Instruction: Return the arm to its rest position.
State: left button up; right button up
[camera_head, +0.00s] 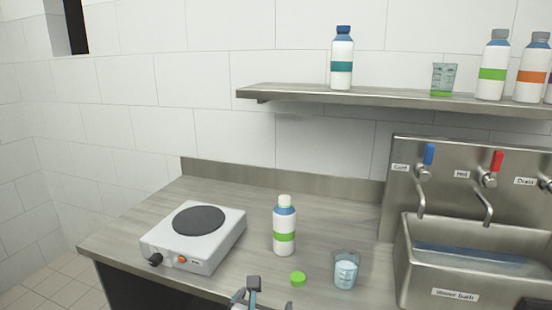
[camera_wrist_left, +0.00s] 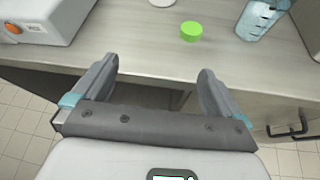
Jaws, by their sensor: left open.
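My left gripper (camera_head: 258,296) is at the bottom edge of the head view, in front of the counter. In the left wrist view its two fingers (camera_wrist_left: 158,88) are spread apart with nothing between them. A green cap (camera_head: 298,279) lies on the counter beyond the fingers, and it also shows in the left wrist view (camera_wrist_left: 191,31). A white bottle with a green band (camera_head: 284,226) stands upright behind the cap. A clear cup holding pale liquid (camera_head: 346,270) stands to the right of the cap. My right gripper is not in view.
A hot plate (camera_head: 196,236) stands on the left of the counter (camera_head: 150,215). A metal water bath (camera_head: 470,265) with taps is at the right. A wall shelf (camera_head: 400,97) holds several bottles and a cup (camera_head: 443,77). The counter's front edge is close to the gripper.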

pick_arm(q)
jog(key=s+a+f+m+g, duration=0.2)
jog(key=s+f+m, duration=0.1)
jog(key=f+m, duration=0.3)
jog(key=s+a+f+m+g+p, duration=0.1)
jog(key=s+a+f+m+g, duration=0.2)
jog(key=f, duration=0.5)
jog(key=s+a+f+m+g, duration=0.1)
jog(key=s+a+f+m, duration=0.15)
jog(key=f+m, duration=0.45)
jog(key=s+a+f+m+g+h, duration=0.1)
jog(key=s+f+m+g, duration=0.2)
jog(key=s+m, duration=0.4)
jog(key=s+f+m+g+p, duration=0.1)
jog(key=s+f+m+g, duration=0.2)
jog(key=s, duration=0.9)
notch_tip(320, 180, down, 3)
jog(key=m, duration=0.4)
jog(key=shift+a+h, duration=0.4)
